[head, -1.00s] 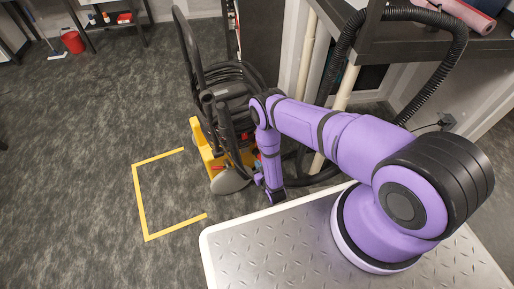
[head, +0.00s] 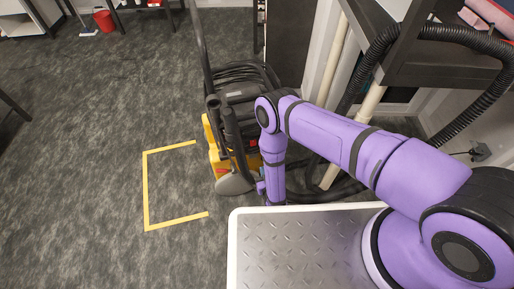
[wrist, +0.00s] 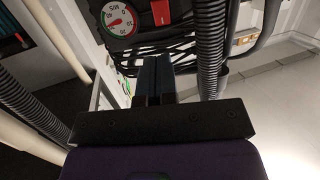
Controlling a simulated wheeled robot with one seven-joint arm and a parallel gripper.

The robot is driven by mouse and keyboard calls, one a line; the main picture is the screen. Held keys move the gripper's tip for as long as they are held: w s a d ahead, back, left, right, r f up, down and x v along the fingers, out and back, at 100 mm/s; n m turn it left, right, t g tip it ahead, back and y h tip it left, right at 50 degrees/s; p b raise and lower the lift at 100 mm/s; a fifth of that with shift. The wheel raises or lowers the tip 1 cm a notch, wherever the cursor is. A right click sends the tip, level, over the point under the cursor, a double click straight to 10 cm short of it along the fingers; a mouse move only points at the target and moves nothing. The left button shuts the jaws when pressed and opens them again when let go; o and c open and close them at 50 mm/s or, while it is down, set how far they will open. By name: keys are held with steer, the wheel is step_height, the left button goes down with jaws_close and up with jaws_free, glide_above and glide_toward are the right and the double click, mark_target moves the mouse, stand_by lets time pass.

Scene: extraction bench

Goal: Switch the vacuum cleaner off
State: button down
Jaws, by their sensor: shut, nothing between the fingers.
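The vacuum cleaner (head: 240,92), a black and yellow machine with an upright handle and coiled hose, stands on the floor beyond my platform in the head view.
Ribbed black hoses (wrist: 211,45) run close beside my fingers. A dark bench (head: 440,65) with another hose and a pale pipe (head: 355,130) stands to the right. Yellow tape (head: 147,190) marks open floor to the left. A red bucket (head: 104,20) is far off.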

mark_target(253, 145)
steer(key=shift+w, duration=0.1)
steer(key=x, duration=1.4)
steer(key=shift+f, duration=0.1)
